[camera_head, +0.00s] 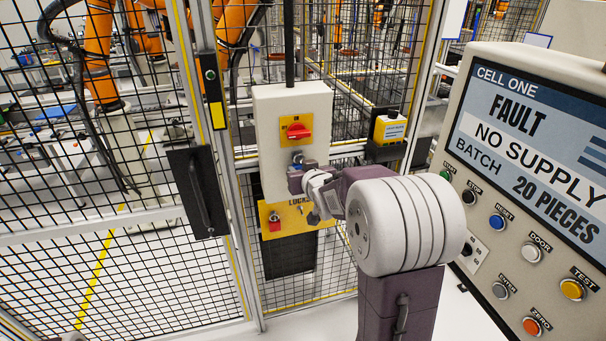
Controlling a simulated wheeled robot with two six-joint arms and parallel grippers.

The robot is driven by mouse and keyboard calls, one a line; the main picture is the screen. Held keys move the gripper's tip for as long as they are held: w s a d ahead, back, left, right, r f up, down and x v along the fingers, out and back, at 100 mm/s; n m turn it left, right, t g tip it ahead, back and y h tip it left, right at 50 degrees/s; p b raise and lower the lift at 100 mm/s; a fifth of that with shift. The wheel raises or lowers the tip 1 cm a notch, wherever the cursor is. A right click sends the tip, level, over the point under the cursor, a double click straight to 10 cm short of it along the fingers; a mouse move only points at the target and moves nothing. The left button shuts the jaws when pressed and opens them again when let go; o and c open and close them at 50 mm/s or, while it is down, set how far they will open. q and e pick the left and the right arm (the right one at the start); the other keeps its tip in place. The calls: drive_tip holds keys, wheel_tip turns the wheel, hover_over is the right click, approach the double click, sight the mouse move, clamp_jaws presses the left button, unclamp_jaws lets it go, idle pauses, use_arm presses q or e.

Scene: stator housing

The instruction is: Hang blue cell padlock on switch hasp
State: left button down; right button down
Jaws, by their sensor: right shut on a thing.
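The switch box (262,108) is a pale grey box on the fence post, with a red rotary switch (297,131) on a yellow plate. The small metal hasp (297,157) shows just under the switch, partly covered by my gripper. My right gripper (297,174) comes in from the right, in front of the lower part of the box and close below the hasp. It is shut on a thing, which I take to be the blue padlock. The padlock is hidden by the gripper and wrist, so I cannot tell whether it touches the hasp.
A yellow lockout board (266,212) with a red padlock (275,222) hangs below the box. A yellow-fronted box (391,128) is to the right on the fence. The control panel (480,190) reading "FAULT NO SUPPLY" fills the right side. Mesh fence runs behind.

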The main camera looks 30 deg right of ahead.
drive_tip(key=shift+w+f+b, duration=0.3)
drive_tip(key=shift+f+b, duration=0.1)
idle(0.3)
drive_tip(key=c, duration=0.8)
unclamp_jaws()
drive_tip(key=shift+s+r, duration=0.1)
drive_tip(key=shift+s, duration=0.05)
drive_tip(key=shift+p+v, duration=0.4)
drive_tip(key=shift+v, duration=1.5)
drive_tip(key=shift+s, duration=0.2)
drive_tip(key=shift+w+r, duration=0.1)
